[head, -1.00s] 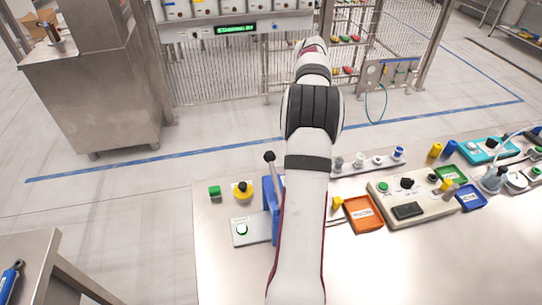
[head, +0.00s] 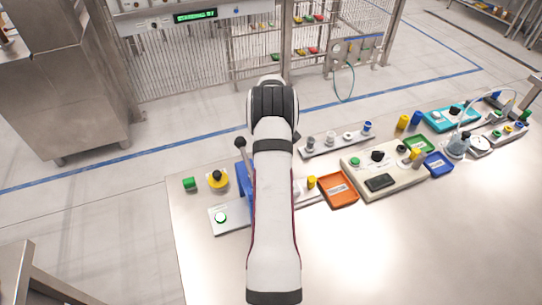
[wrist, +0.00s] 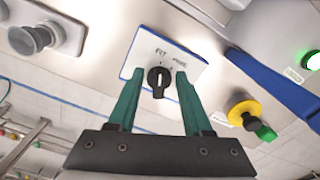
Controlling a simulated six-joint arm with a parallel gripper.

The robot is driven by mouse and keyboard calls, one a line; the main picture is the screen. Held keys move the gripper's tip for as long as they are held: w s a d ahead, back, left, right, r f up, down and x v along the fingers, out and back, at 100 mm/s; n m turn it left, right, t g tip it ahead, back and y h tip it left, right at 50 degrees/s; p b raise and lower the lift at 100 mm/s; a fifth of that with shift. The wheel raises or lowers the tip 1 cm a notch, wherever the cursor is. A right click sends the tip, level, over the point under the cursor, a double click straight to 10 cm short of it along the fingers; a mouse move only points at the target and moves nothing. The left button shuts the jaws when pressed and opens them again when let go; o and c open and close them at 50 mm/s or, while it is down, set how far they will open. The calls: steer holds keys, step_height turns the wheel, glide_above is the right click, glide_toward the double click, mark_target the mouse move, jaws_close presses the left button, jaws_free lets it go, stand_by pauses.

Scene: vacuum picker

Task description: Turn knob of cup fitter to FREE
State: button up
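In the wrist view, a black knob (wrist: 159,82) stands on a white label plate (wrist: 185,58) with a blue border. The plate reads FIT at the left and what looks like FREE at the right. The way the knob points is hard to tell. My gripper (wrist: 158,73) is open, with one green finger on each side of the knob and visible gaps between. I cannot tell how far the fingertips are from the plate. In the head view, my arm hides the knob and the gripper.
A blue lever (wrist: 270,85) and a yellow and black knob (wrist: 243,110) lie right of the plate in the wrist view. A grey push button (wrist: 32,39) is at the left. In the head view, an orange tray (head: 338,190) is right of my arm.

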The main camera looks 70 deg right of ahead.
jaws_close()
stand_by(0.3)
steer(key=m, duration=0.4)
steer(key=shift+w+a+m, duration=0.15)
steer(key=shift+a+m, duration=0.05)
steer(key=shift+m, duration=0.1)
steer(key=shift+w+a+m, duration=0.1)
steer(key=shift+w+m, duration=0.05)
steer(key=shift+m, duration=0.9)
steer(key=shift+w+m, duration=0.1)
steer(key=shift+m, duration=0.95)
steer(key=shift+o, duration=0.2)
jaws_free()
